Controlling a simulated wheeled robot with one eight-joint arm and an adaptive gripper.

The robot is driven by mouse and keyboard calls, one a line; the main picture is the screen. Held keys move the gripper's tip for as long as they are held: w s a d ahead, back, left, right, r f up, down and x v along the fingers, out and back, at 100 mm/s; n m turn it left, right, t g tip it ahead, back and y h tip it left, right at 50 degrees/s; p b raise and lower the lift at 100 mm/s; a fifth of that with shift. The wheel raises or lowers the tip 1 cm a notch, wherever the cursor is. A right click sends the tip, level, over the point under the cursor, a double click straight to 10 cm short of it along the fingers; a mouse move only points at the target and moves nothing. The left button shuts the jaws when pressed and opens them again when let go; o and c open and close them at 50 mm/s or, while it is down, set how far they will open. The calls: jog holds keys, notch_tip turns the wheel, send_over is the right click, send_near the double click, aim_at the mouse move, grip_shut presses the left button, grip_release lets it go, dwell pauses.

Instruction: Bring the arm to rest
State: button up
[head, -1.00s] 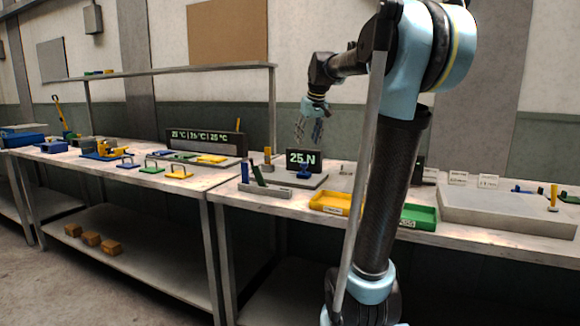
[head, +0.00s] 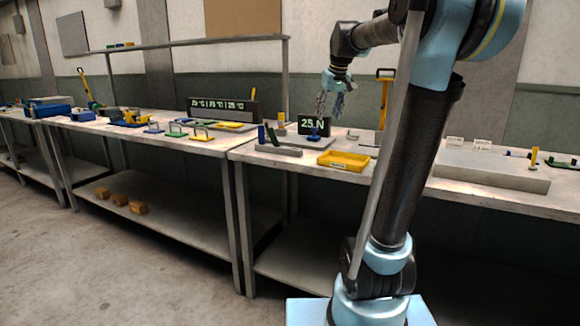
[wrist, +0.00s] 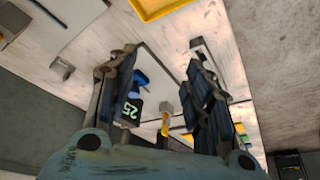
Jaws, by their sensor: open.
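My gripper (head: 330,104) hangs in the air above the right-hand bench in the head view, fingers pointing down.
Below the gripper stand a display reading 25 N (head: 313,126) with a blue piece, and a yellow tray (head: 343,161). A grey slab (head: 490,168) lies further right. Colored handled plates (head: 176,130) sit on the left bench. The floor (head: 120,265) at left is clear.

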jog(key=s+d+f+m+g, duration=0.1)
jog(key=s+d+f, duration=0.1)
jog(key=s+f, duration=1.3)
jog(key=s+d+f+m+g+h, duration=0.1)
jog(key=s+d+f+m, duration=0.1)
jog(key=s+f, duration=1.4)
jog(key=shift+s+d+f, duration=0.15)
jog(key=shift+s+d, duration=0.15)
jog(key=shift+s, duration=0.75)
jog(key=shift+w+f, duration=0.2)
jog(key=shift+w, duration=0.25)
